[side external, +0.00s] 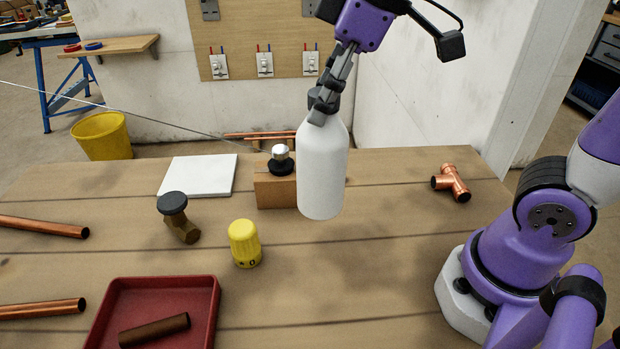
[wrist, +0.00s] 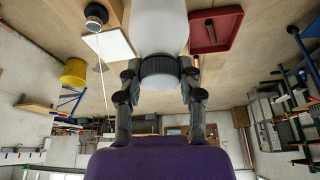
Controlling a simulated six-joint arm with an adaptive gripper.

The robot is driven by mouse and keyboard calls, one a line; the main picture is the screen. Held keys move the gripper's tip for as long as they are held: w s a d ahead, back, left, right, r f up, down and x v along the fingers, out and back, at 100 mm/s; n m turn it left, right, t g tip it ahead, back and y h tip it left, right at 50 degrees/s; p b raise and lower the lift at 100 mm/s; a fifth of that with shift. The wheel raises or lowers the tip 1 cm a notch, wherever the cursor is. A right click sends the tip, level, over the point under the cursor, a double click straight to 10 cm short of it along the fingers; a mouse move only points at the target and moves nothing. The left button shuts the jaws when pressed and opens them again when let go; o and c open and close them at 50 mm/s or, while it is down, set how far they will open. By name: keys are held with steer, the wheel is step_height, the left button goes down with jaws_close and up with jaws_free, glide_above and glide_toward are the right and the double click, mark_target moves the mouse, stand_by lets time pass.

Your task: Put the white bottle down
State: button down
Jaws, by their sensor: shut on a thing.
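The white bottle (side external: 322,175) hangs upright below my gripper (side external: 322,108) in the side view. My gripper is shut on the bottle's top. In the wrist view the fingers (wrist: 158,75) close on either side of the dark ribbed cap, with the white body (wrist: 160,28) beyond it. In the side view the bottle's lower end overlaps the table (side external: 370,270); whether it is touching or a little above the wood I cannot tell.
A white tile (side external: 198,176), a brass valve (side external: 178,218), a yellow cap (side external: 244,243), a red tray (side external: 212,300) and a copper tee (side external: 452,184) lie around. The front right is clear.

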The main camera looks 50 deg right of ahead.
steer(key=s+a+n+g+y, duration=0.2)
steer(key=s+a+n+g, duration=0.2)
steer(key=s+a+n, duration=0.9)
steer(key=w+d+f+m, duration=0.2)
steer(key=w+d+f, duration=0.4)
steer(key=w+f, duration=0.2)
steer(key=shift+w+f, duration=0.25)
steer(key=shift+f, duration=1.3)
steer(key=shift+c, duration=2.4)
jaws_free()
